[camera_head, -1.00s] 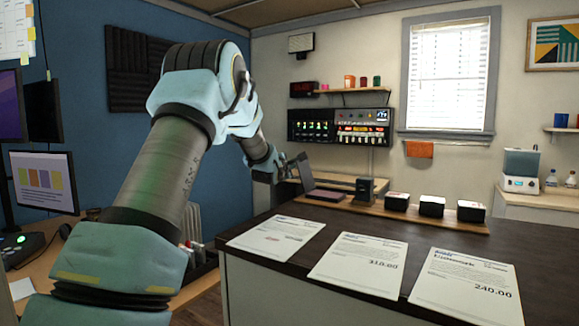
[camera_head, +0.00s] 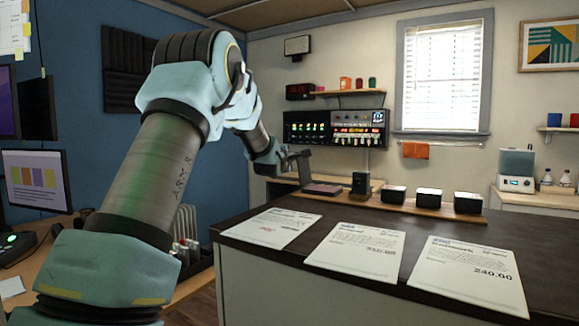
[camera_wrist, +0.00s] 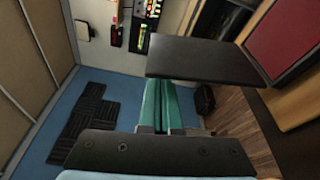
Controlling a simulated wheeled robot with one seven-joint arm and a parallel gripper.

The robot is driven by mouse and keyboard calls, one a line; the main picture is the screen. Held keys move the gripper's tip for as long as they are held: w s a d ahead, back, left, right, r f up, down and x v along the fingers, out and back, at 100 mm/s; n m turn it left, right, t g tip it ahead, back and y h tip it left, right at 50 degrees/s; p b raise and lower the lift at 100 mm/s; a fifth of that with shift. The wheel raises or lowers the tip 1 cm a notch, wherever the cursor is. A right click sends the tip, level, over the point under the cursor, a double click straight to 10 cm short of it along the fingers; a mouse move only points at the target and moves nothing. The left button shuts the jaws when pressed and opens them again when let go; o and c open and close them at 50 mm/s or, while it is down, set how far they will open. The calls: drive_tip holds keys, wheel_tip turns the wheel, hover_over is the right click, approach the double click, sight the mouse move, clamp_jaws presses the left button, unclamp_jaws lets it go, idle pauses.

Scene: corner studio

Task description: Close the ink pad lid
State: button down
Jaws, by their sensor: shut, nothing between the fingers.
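The ink pad (camera_head: 323,189) lies at the far left end of the counter, its purplish-red pad face uncovered. Its dark lid (camera_head: 303,169) stands open, roughly upright, at the pad's left edge. In the wrist view the lid (camera_wrist: 205,62) is a dark slab across the upper middle, with the red pad (camera_wrist: 287,38) to its right. My gripper (camera_head: 284,160) is just left of the lid, on its outer side. In the wrist view its teal fingers (camera_wrist: 160,84) are shut and empty, ending at the lid's edge. I cannot tell whether they touch it.
A dark upright block (camera_head: 361,183) and three black boxes (camera_head: 429,201) stand on a wooden strip (camera_head: 408,208) right of the pad. Several printed sheets (camera_head: 356,250) lie along the counter's front. Dark counter top (camera_head: 300,205) between them is bare.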

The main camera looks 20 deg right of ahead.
drive_tip(key=s+d+m+b, duration=0.1)
drive_tip(key=b, duration=0.1)
drive_tip(key=m+b, duration=0.1)
drive_tip(key=b, duration=0.1)
drive_tip(key=shift+s+d+f+m+t+b, duration=0.1)
drive_tip(key=shift+s+d+m+t+b, duration=0.2)
drive_tip(key=shift+s+d+b, duration=0.1)
drive_tip(key=s+d+m+b, duration=0.1)
drive_tip(key=b, duration=0.2)
drive_tip(key=s+d+m+h+b, duration=0.1)
drive_tip(key=m+b, duration=0.1)
drive_tip(key=b, duration=0.1)
drive_tip(key=shift+s+d+m+t, duration=0.1)
drive_tip(key=shift+s+m+t, duration=0.1)
drive_tip(key=shift+m+t, duration=0.1)
drive_tip(key=m+b, duration=0.1)
drive_tip(key=s+d+m+b, duration=0.1)
drive_tip(key=b, duration=0.1)
drive_tip(key=s+d+m+h+b, duration=0.1)
drive_tip(key=m+b, duration=0.1)
drive_tip(key=shift+s+f, duration=0.1)
drive_tip(key=shift+f, duration=0.15)
drive_tip(key=shift+s+d+f+m+h+b, duration=0.35)
drive_tip(key=shift+s+d+m+h+b, duration=0.2)
drive_tip(key=shift+m+b, duration=0.65)
drive_tip(key=shift+s+d+f+b, duration=0.25)
drive_tip(key=shift+s+d+b, duration=0.1)
drive_tip(key=shift+b, duration=0.3)
